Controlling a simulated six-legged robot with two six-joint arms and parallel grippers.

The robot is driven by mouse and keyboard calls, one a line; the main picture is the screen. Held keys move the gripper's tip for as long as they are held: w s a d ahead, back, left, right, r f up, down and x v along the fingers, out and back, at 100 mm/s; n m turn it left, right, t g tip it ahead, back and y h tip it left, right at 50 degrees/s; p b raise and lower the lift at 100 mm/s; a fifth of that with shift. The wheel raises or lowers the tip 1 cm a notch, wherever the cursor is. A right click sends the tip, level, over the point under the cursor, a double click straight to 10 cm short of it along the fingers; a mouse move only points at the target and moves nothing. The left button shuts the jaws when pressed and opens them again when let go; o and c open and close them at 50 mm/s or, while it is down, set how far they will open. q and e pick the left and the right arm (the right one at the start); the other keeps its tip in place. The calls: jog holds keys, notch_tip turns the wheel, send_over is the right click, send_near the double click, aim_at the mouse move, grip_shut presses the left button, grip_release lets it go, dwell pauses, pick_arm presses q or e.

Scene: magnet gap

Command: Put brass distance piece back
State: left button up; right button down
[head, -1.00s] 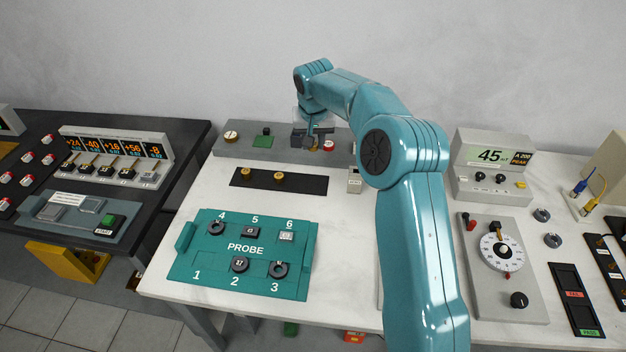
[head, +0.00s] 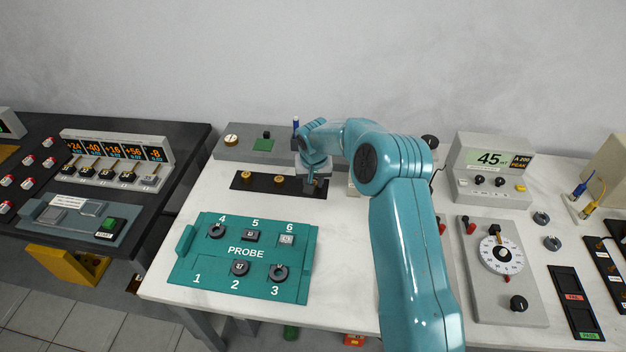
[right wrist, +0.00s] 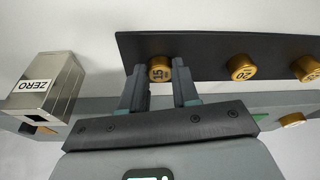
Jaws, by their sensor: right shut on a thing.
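My right gripper (head: 312,187) is at the right end of the black strip (head: 262,187) in the head view. In the right wrist view its fingers (right wrist: 158,72) are shut on a brass distance piece (right wrist: 159,69) marked 15. The piece is at the edge of the black strip (right wrist: 205,48); I cannot tell whether it rests there or is held just above. Two other brass pieces stand on the strip: the left one (head: 246,175) and the middle one (head: 279,178), marked 20 in the wrist view (right wrist: 240,67). My left gripper is not in view.
A grey magnet unit (head: 232,149) stands behind the strip. A metal ZERO box (right wrist: 48,88) is beside the gripper. A teal PROBE tray (head: 190,267) lies in front, with several small parts. A 45 mT meter (head: 490,168) and dial box (head: 498,270) stand right.

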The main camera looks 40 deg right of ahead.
jog(key=shift+f, duration=0.1)
jog(key=c, duration=0.8)
grip_release()
jog(key=shift+f, duration=0.1)
jog(key=shift+r, duration=0.6)
jog(key=v, duration=1.1)
jog(key=shift+s+a+r+b, duration=0.1)
jog(key=shift+b, duration=0.3)
